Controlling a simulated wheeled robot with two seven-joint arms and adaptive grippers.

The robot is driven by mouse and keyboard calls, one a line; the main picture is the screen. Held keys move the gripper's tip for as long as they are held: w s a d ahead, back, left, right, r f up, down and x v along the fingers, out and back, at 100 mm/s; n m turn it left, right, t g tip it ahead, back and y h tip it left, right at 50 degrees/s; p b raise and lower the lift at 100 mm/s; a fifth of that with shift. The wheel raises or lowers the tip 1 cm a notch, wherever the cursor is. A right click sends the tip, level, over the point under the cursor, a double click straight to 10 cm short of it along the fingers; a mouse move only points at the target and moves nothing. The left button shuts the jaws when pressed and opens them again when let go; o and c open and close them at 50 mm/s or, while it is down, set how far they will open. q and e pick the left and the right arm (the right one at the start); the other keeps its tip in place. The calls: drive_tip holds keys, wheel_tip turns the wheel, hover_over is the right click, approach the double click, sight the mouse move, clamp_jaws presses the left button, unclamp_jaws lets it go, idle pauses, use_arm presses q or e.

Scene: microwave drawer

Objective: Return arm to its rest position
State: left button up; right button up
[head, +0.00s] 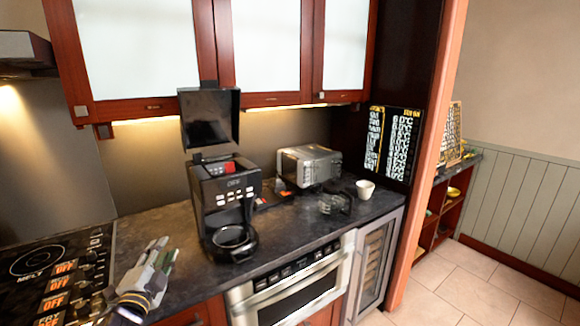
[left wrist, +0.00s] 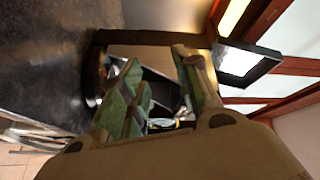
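My left gripper (head: 158,250) is over the dark counter, left of the black coffee maker and apart from it. In the left wrist view its two green-grey fingers (left wrist: 162,80) stand apart with a gap between them, and nothing is seen held. The steel microwave drawer (head: 300,291) is set in the cabinet front below the counter and looks shut. My right gripper is not seen in either view.
The coffee maker (head: 222,190) stands on the counter (head: 178,225) with its lid raised. A toaster oven (head: 309,165), a dark object (head: 336,201) and a white mug (head: 365,188) stand to its right. A cooktop (head: 50,270) is at the left; wall cabinets (head: 265,45) hang above.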

use_arm(q)
drive_tip(key=s+d+f+n+g, duration=0.2)
drive_tip(key=s+f+n+g, duration=0.25)
drive_tip(key=f, duration=0.35)
drive_tip(key=s+d+f+n+g, duration=0.1)
drive_tip(key=s+f+n+g, duration=0.3)
drive_tip(key=f, duration=0.5)
drive_tip(key=s+d+f+n+g+h, duration=0.1)
drive_tip(key=s+d+f+g, duration=0.3)
drive_tip(key=s, duration=0.4)
drive_tip(key=s+d+f+n+g+h, duration=0.1)
drive_tip(key=s+d+f+g, duration=0.3)
drive_tip(key=s, duration=0.5)
wheel_tip(320, 180, down, 34)
drive_tip(key=s+r, duration=0.1)
drive_tip(key=s, duration=0.1)
drive_tip(key=s+a+f, duration=0.3)
drive_tip(key=s+f, duration=0.7)
drive_tip(key=s+a+f, duration=0.4)
drive_tip(key=s+f, duration=0.6)
drive_tip(key=s, duration=0.1)
drive_tip(key=shift+s+f, duration=0.15)
drive_tip(key=shift+f, duration=0.1)
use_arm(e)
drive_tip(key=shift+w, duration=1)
